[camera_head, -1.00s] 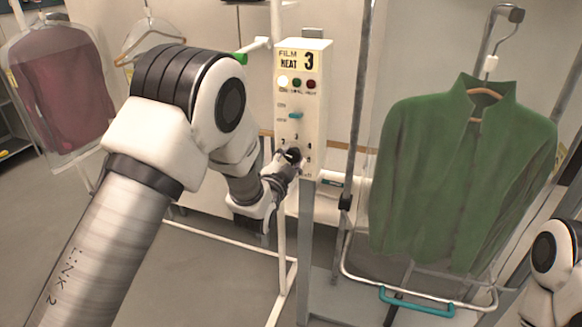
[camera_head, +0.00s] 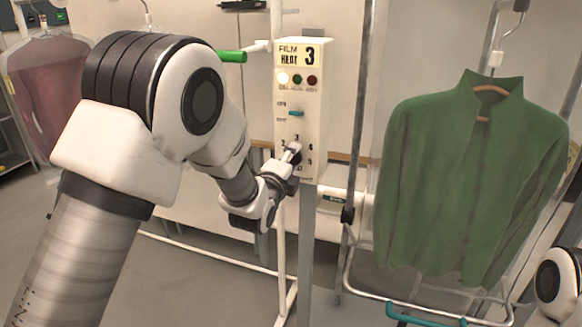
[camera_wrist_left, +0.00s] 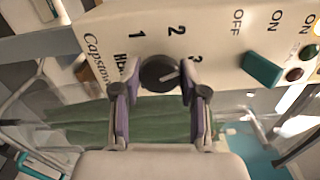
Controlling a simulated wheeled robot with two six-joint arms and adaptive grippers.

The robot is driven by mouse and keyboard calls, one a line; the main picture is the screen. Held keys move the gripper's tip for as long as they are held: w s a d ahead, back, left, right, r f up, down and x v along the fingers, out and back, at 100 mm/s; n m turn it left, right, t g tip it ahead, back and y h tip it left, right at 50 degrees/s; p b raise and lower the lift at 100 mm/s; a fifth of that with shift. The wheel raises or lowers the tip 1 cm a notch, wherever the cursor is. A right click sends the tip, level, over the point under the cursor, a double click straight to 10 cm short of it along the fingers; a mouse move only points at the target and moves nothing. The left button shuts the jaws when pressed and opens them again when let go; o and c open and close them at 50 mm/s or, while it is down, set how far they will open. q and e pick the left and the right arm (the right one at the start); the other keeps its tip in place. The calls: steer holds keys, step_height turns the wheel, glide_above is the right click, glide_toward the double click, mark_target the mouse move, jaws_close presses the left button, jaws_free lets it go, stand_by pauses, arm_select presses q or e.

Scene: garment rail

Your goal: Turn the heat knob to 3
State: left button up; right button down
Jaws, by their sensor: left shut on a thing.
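The heat knob (camera_wrist_left: 158,74) is a dark round dial on the white control box (camera_head: 312,135). In the left wrist view it sits between the printed 1, 2 and 3. Its pale pointer line slants right and slightly up, toward the 3, which a finger partly covers. My left gripper (camera_wrist_left: 160,82) is shut on the knob, one finger on each side. In the head view the left gripper (camera_head: 292,155) lies against the lower face of the box and hides the knob. A card on top of the box reads "FILM HEAT 3".
A teal switch (camera_head: 296,113) sits above the knob, below three small lamps (camera_head: 297,79). A green jacket (camera_head: 470,180) hangs on the right, with a metal rail post (camera_head: 362,110) between it and the box. A bagged maroon garment (camera_head: 55,95) hangs at left.

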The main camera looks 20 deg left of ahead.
arm_select(q)
steer(key=shift+f+m+b, duration=0.15)
steer(key=shift+m+b, duration=0.8)
steer(key=shift+m, duration=1.15)
steer(key=o, duration=1.1)
steer(key=shift+d, duration=0.1)
steer(key=s, duration=1.2)
steer(key=shift+a, duration=0.2)
